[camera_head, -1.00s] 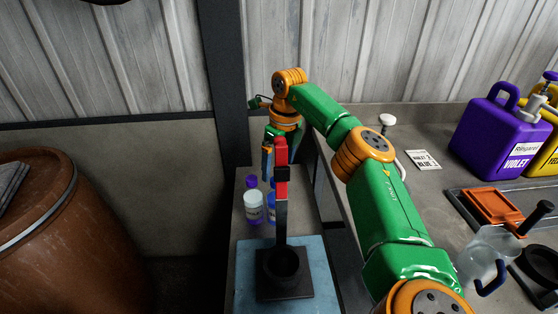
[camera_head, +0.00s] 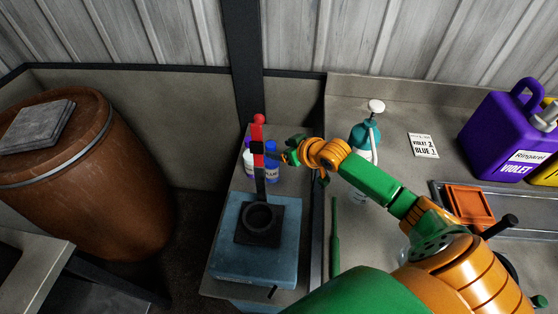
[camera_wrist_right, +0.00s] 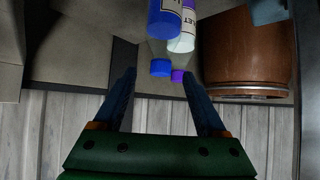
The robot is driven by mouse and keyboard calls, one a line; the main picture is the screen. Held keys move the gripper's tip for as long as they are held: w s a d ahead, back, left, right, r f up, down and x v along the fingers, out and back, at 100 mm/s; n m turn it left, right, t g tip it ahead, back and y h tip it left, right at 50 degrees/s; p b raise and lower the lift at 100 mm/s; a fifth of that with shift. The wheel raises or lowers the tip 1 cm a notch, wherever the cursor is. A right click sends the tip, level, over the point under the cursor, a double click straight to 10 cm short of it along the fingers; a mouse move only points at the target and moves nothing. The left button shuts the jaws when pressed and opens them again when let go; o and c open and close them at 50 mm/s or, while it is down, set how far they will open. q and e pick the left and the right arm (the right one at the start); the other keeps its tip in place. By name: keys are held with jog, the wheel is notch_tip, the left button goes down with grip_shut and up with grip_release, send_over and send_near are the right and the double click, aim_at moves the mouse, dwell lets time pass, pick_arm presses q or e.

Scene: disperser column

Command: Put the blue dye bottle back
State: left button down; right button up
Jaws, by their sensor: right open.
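The blue dye bottle (camera_head: 271,164) stands upright on the narrow grey counter, behind the disperser's blue base. It is partly hidden by the disperser's upright post. A violet dye bottle (camera_head: 248,160) stands close to its left. My right gripper (camera_head: 283,156) is open and empty, just right of the blue bottle in the head view. In the right wrist view the open jaws (camera_wrist_right: 160,75) point toward both bottles, with the blue cap (camera_wrist_right: 161,68) in line between the fingertips. Whether a finger touches it I cannot tell. My left gripper is out of view.
The disperser has a red head (camera_head: 257,131), a black cup holder (camera_head: 260,222) and a blue base (camera_head: 232,247). A brown barrel (camera_head: 95,185) stands left. On the right counter are a teal pump bottle (camera_head: 364,138), a recipe card (camera_head: 423,145), a violet canister (camera_head: 497,135) and an orange tray (camera_head: 468,204).

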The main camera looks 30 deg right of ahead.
aim_at(272, 145)
jog(key=x, duration=0.6)
jog(key=shift+w+a+r, duration=0.15)
jog(key=shift+w+r, duration=0.05)
jog(key=shift+r, duration=0.15)
grip_shut()
jog(key=shift+r, duration=0.1)
dwell(0.8)
